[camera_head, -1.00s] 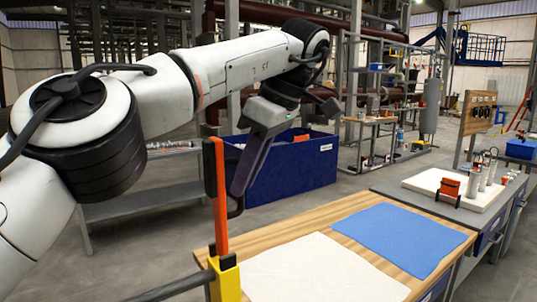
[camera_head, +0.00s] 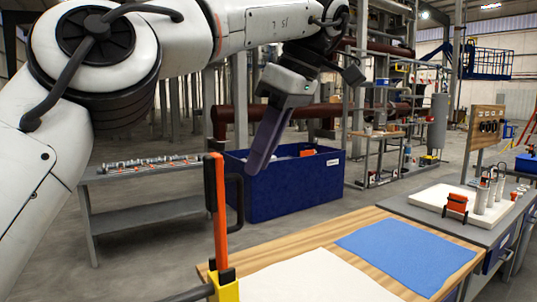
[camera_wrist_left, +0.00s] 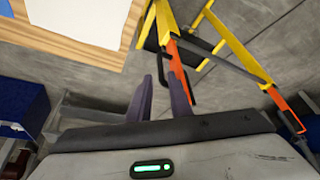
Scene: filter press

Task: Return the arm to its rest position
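My left arm, white with black joints, comes in from the left across the head view. My left gripper (camera_head: 258,165) hangs tilted, its dark purple fingers pointing down in front of the blue bin. In the left wrist view its two fingers (camera_wrist_left: 162,88) stand apart with nothing between them. The upright orange bar with a black handle (camera_head: 218,195) rises from a yellow base, left of and below the fingers in the head view. My right gripper is in no view.
A wooden bench top (camera_head: 205,268) carries a white sheet (camera_head: 310,280) and a blue cloth (camera_head: 405,248). A blue bin (camera_head: 300,185) stands on the floor behind. A grey shelf unit (camera_head: 140,225) is at left. Orange bars and yellow rails (camera_wrist_left: 235,50) show in the wrist view.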

